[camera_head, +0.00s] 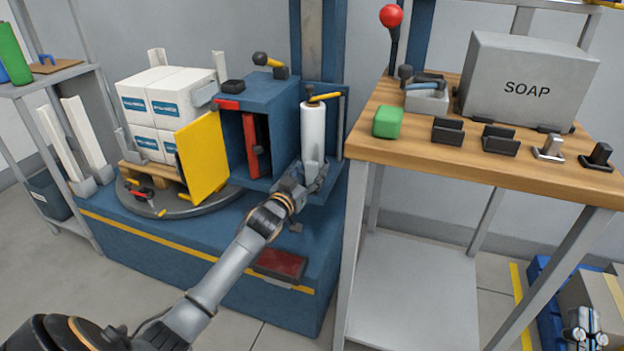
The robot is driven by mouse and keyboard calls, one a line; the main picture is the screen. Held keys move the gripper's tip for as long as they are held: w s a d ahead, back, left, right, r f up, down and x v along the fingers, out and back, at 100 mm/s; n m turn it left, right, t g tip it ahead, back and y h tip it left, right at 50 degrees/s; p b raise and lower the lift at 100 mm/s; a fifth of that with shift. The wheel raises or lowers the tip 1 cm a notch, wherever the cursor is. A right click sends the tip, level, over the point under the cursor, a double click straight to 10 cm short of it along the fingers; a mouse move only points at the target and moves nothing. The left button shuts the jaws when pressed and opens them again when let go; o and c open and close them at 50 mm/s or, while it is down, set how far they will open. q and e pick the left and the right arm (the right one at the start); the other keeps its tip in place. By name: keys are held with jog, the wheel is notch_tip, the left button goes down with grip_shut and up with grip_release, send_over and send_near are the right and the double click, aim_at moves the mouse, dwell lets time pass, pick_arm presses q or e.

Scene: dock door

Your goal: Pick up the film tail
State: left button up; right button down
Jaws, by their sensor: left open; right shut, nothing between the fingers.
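A white film roll (314,128) stands upright on the blue wrapping machine, beside its cabinet. I cannot make out a separate film tail; the lower end of the roll is partly hidden by my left gripper. My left gripper (313,170) is open at the foot of the roll, its fingers in front of the film. Whether it touches the film I cannot tell. My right gripper (588,338) is shut and empty at the bottom right corner, far from the roll.
White boxes (165,104) stand on a pallet on the turntable (215,198), left of an open yellow door (203,155) and blue cabinet (270,95). A wooden bench (420,138) on the right holds a grey SOAP box (525,80), green block (387,121) and several small holders.

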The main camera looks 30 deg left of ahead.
pick_arm(q)
jog(key=shift+w+a, duration=0.15)
jog(key=shift+w, duration=0.9)
jog(key=c, duration=1.1)
pick_arm(e)
jog(key=s+r+t, duration=0.2)
jog(key=r, duration=0.1)
jog(key=shift+y, duration=0.3)
pick_arm(q)
jog(key=shift+o, duration=0.2)
